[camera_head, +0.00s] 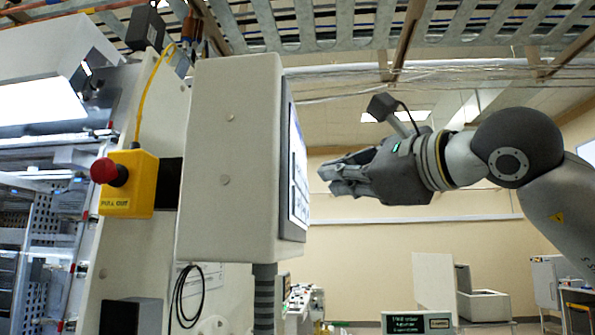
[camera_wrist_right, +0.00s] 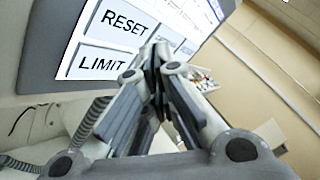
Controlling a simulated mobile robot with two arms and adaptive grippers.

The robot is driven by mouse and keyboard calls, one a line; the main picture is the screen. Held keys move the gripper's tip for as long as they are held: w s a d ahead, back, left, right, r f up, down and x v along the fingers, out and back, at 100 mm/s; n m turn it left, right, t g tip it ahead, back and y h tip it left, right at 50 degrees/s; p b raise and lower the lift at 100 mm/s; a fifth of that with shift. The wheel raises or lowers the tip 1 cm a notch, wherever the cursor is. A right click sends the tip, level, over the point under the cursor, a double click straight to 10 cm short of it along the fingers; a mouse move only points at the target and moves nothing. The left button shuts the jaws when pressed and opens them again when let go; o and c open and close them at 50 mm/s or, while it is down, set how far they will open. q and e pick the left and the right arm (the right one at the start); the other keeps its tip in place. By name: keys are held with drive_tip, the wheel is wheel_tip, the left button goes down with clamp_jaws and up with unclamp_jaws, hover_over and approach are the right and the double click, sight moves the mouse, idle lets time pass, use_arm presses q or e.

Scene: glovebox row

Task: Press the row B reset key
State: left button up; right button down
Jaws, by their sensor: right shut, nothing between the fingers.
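A beige panel box (camera_head: 228,165) stands left of centre in the head view. Its screen (camera_head: 298,170) faces right and is seen nearly edge-on. In the wrist view the screen shows a key labelled RESET (camera_wrist_right: 122,26) and, below it, a key labelled LIMIT (camera_wrist_right: 100,62). No row letter is readable. My right gripper (camera_head: 324,177) is shut and empty, pointing left at the screen with a small visible gap. In the wrist view its closed fingertips (camera_wrist_right: 157,52) appear right of the RESET label and partly hide smaller keys. My left gripper is not in view.
A yellow box with a red emergency button (camera_head: 108,171) is mounted left of the panel. A ribbed post (camera_head: 264,298) runs below the panel box. Cable trays (camera_head: 450,25) hang overhead. The space around my right gripper looks free apart from the panel.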

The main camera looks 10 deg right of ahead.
drive_tip(key=shift+w+a, duration=0.2)
drive_tip(key=shift+a, duration=0.55)
drive_tip(key=shift+a, duration=0.1)
idle(0.9)
drive_tip(key=shift+w+a, duration=0.1)
drive_tip(key=shift+a, duration=0.2)
drive_tip(key=shift+w+a, duration=0.1)
drive_tip(key=shift+a, duration=0.25)
idle(0.8)
drive_tip(key=shift+d, duration=0.1)
drive_tip(key=shift+s+d+b, duration=0.25)
drive_tip(key=shift+d+b, duration=0.05)
drive_tip(key=shift+d, duration=0.4)
drive_tip(key=d, duration=0.2)
drive_tip(key=s+d, duration=0.1)
drive_tip(key=d, duration=0.1)
drive_tip(key=shift+s+d, duration=0.15)
drive_tip(key=shift+d, duration=0.25)
